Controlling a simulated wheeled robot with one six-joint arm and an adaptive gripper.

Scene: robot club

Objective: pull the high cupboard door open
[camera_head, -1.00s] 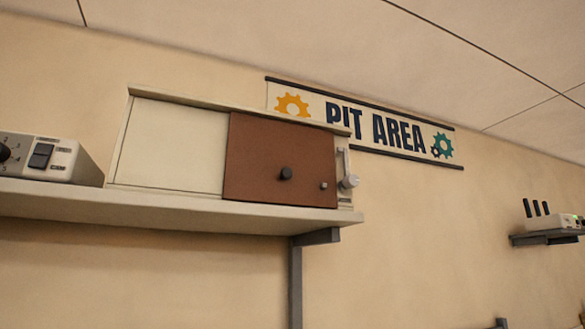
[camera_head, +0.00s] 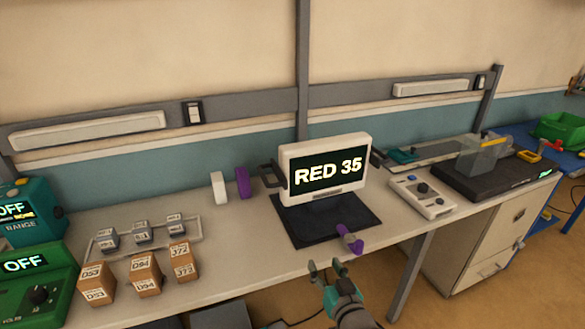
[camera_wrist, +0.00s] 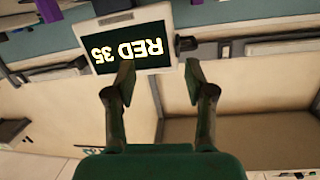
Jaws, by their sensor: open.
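The high cupboard and its door are not in the head view now, and I cannot make them out in the wrist view. My gripper (camera_head: 325,268) is at the front edge of the workbench, low in the head view, in front of the monitor. In the wrist view my gripper (camera_wrist: 158,82) shows two green fingers spread apart with nothing between them. The monitor reading RED 35 (camera_wrist: 150,62) appears upside down beyond the fingertips.
The monitor (camera_head: 326,168) stands on a dark mat (camera_head: 300,228) on the workbench (camera_head: 235,228). A purple piece (camera_head: 350,239) lies near the front edge. Small boxes (camera_head: 146,273) and a green device (camera_head: 38,285) are at left. A control box (camera_head: 424,197) is at right.

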